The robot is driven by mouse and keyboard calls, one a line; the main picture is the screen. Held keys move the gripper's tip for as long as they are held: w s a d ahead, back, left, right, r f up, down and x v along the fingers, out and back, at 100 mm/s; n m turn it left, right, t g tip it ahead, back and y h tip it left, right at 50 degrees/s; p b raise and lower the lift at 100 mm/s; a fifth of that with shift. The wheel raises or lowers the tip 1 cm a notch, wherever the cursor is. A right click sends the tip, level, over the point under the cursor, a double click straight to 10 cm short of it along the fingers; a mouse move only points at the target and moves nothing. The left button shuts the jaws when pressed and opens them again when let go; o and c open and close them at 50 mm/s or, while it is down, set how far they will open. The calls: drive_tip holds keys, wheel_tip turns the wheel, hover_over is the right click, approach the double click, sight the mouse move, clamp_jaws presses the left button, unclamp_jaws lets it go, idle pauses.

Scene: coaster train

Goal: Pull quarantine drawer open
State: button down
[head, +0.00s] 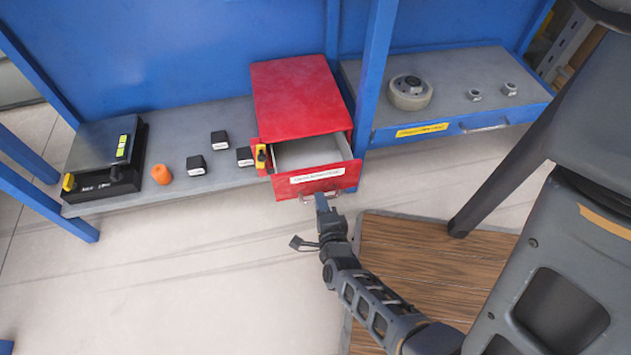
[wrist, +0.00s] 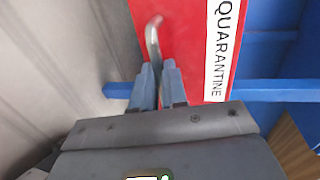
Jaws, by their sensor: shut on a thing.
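The red quarantine drawer unit (head: 300,95) stands on the grey shelf. Its drawer (head: 319,182), with a white label on the front, is pulled partly out, and its grey inside shows from above. The drawer front also shows in the wrist view (wrist: 180,45), with the word QUARANTINE on the label. A metal bar handle (wrist: 152,38) is on the front. My gripper (head: 321,200) is at the handle, in front of the drawer. In the wrist view its fingers (wrist: 158,75) are shut on the handle's lower end.
A yellow and black latch-like part (head: 261,156) is at the unit's left front edge. Black blocks (head: 196,165), an orange cylinder (head: 161,174) and a black device (head: 105,160) sit on the left shelf. A blue post (head: 368,80) stands right of the unit.

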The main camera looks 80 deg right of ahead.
drive_tip(key=f+v, duration=0.1)
drive_tip(key=v, duration=0.6)
drive_tip(key=shift+a+f, duration=0.2)
drive_tip(key=shift+f, duration=0.1)
drive_tip(key=shift+s, duration=0.1)
drive_tip(key=c, duration=1.2)
unclamp_jaws()
drive_tip(key=p+v, duration=0.1)
drive_tip(key=v, duration=0.6)
drive_tip(key=shift+s+a+r+p, duration=0.1)
drive_tip(key=shift+s+a+p, duration=0.1)
drive_tip(key=shift+a+p, duration=0.15)
drive_tip(key=shift+w, duration=0.1)
